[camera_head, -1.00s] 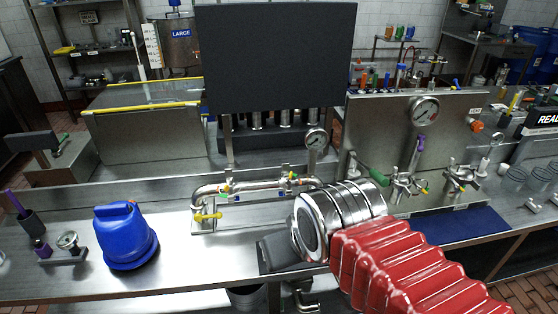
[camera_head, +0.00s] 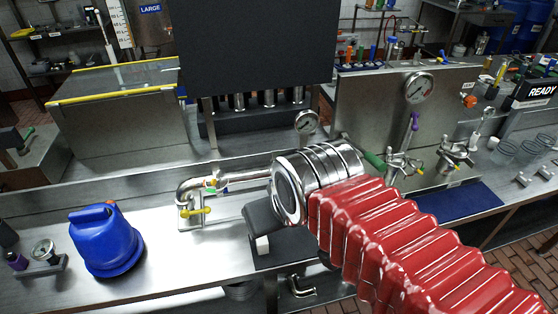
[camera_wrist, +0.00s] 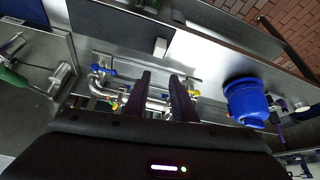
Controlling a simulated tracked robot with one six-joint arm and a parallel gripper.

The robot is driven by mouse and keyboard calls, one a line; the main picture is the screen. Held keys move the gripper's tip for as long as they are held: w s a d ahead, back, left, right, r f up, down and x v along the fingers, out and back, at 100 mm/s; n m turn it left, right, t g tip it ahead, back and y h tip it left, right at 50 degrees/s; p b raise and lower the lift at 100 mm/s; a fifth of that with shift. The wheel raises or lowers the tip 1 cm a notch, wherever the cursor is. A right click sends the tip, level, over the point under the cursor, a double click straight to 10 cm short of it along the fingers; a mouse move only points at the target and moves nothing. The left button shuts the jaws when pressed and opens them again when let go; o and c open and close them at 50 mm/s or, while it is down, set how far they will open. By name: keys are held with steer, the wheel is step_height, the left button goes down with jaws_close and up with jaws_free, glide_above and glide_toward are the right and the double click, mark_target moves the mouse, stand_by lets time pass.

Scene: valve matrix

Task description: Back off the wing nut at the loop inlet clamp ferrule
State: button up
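The steel pipe loop (camera_head: 245,176) lies on the bench, its right part hidden behind my arm in the head view. A small coloured clamp fitting (camera_head: 215,186) sits near its left elbow, and a yellow handle (camera_head: 196,211) is at the left foot. In the wrist view the loop (camera_wrist: 156,102) runs behind my fingers, with a blue handle (camera_wrist: 103,72) at its left end. Which small part is the inlet wing nut, I cannot tell. My gripper (camera_wrist: 161,77) is open, its two dark fingers apart over the loop with nothing visibly held. Contact cannot be told.
A blue jug (camera_head: 105,240) stands left of the loop. A black panel (camera_head: 258,42) rises behind it. A gauge (camera_head: 306,122) and valve fittings (camera_head: 400,165) are at the right. A small white block (camera_wrist: 160,46) lies near the bench edge. Bench between jug and loop is clear.

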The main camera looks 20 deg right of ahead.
mark_target(280, 164)
steer(key=w+d+r+m+g+h, duration=0.1)
steer(key=w+d+r+m, duration=0.2)
steer(key=w, duration=0.4)
steer(key=w+d+r+m+g+h, duration=0.1)
steer(key=w+d+r+m+h, duration=0.1)
steer(key=w+r+m, duration=0.3)
steer(key=shift+w+d+r, duration=0.65)
steer(key=shift+w+r, duration=0.25)
steer(key=shift+w, duration=0.15)
steer(key=shift+f, duration=0.1)
steer(key=x, duration=1.3)
steer(key=shift+d+f, duration=0.1)
steer(key=shift+f, duration=0.2)
steer(key=shift+c, duration=0.3)
jaws_close()
